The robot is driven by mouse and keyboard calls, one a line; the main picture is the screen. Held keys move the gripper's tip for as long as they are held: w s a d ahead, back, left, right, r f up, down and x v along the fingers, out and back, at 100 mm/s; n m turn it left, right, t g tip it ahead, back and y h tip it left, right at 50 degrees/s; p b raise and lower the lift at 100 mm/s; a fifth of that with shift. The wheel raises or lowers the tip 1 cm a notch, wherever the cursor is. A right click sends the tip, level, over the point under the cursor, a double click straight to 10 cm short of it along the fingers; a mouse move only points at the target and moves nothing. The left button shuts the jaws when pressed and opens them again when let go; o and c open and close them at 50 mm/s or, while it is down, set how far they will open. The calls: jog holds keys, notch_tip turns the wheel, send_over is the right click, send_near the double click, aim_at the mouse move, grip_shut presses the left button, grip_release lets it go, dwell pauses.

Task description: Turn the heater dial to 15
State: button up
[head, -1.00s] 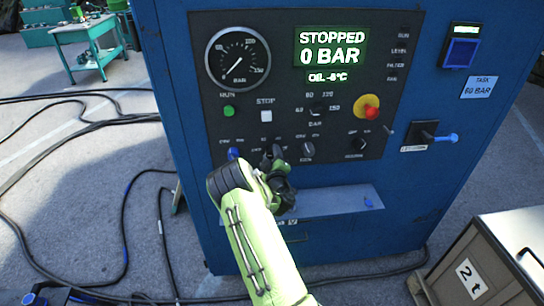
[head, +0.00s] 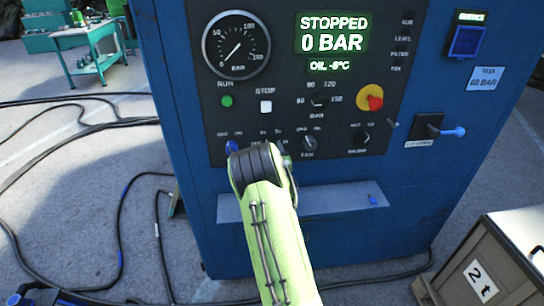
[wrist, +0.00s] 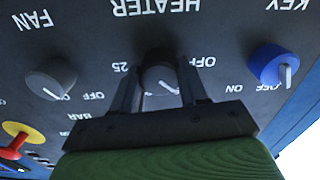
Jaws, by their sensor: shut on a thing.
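The heater dial (wrist: 160,77) is a dark grey round knob with a white pointer line, under the HEATER label, which reads upside down in the wrist view. The marks OFF and 25 show beside it; no 15 mark can be read. My gripper (wrist: 159,70) has a finger on each side of the dial and is shut on it. The pointer line slants toward the lower right of the wrist picture. In the head view, my wrist hides most of the dial and the gripper.
The grey fan knob (wrist: 51,79) and the blue key switch (wrist: 274,65) flank the dial. A red and yellow emergency stop (head: 370,98) sits higher on the panel. The display (head: 332,34) reads STOPPED, 0 BAR. A shelf (head: 330,202) juts out below.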

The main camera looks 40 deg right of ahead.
jog(key=shift+f+m+b, duration=0.1)
jog(key=shift+m+b, duration=1.2)
jog(key=shift+b, duration=0.35)
jog(key=o, duration=1.1)
jog(key=shift+c, duration=0.2)
jog(key=shift+s, duration=0.1)
jog(key=b+v, duration=0.7)
jog(key=v, duration=0.8)
jog(key=shift+s+a, duration=0.2)
jog(key=shift+a, duration=0.1)
